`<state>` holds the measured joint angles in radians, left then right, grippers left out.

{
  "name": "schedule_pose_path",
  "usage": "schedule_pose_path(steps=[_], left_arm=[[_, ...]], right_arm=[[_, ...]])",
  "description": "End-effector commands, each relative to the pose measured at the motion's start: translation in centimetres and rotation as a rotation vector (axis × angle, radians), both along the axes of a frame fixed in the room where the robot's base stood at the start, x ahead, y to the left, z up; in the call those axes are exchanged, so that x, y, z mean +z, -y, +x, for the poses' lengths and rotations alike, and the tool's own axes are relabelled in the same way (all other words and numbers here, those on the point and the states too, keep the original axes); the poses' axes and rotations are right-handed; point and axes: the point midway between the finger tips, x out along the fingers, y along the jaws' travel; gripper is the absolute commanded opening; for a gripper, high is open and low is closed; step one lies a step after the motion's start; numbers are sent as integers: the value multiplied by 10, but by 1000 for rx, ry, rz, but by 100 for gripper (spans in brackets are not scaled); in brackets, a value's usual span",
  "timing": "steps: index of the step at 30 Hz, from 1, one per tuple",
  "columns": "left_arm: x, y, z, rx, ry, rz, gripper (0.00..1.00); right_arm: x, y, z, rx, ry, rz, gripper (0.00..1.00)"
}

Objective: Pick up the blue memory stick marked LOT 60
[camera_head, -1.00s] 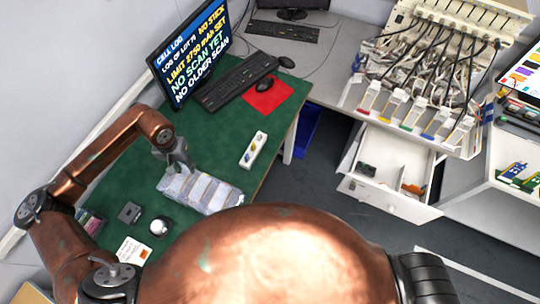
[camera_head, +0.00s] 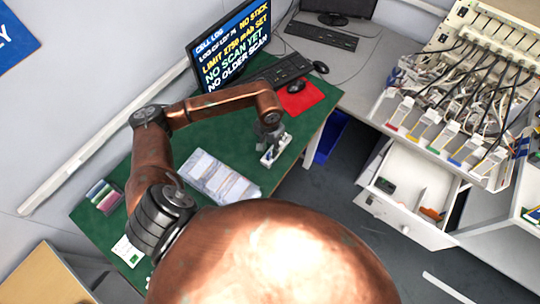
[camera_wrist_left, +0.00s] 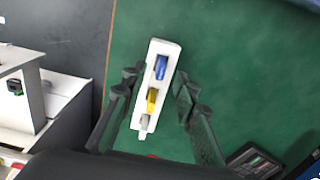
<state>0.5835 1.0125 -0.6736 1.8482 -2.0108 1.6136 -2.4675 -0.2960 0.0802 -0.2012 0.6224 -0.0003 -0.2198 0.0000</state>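A small white holder (camera_wrist_left: 139,108) stands on the green mat (camera_wrist_left: 225,60). In the left wrist view, a blue stick (camera_wrist_left: 161,67), a yellow stick (camera_wrist_left: 152,100) and a grey stick (camera_wrist_left: 144,122) sit in it in a row. No lot marking is legible. My left gripper (camera_wrist_left: 157,80) is open above the holder, its fingers on either side near the blue stick, and empty. In the head view, my left gripper (camera_head: 269,133) hangs over the holder (camera_head: 281,147) and partly hides it. My right gripper is not in view.
A clear tray of pouch cells (camera_head: 222,180) lies left of the holder. A red mouse mat (camera_head: 305,97), keyboard (camera_head: 280,72) and monitor (camera_head: 232,45) reading "NO STICK" are behind. The desk's right edge is close to the holder. An open drawer (camera_head: 405,215) is beyond it.

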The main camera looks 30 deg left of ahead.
Motion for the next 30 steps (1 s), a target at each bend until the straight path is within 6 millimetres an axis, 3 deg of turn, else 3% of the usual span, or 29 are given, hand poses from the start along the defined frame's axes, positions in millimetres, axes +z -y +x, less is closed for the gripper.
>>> schedule_pose_path(steps=[7,16,28,30], left_arm=[[-33,0,-2,0,-2,-2,28],[-39,-1,-1,-2,0,0,28],[-38,-1,-1,-2,0,0,0],[-38,-1,-1,-2,0,0,0]], right_arm=[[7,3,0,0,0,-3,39],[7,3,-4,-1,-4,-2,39],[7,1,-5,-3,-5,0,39],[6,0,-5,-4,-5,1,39]])
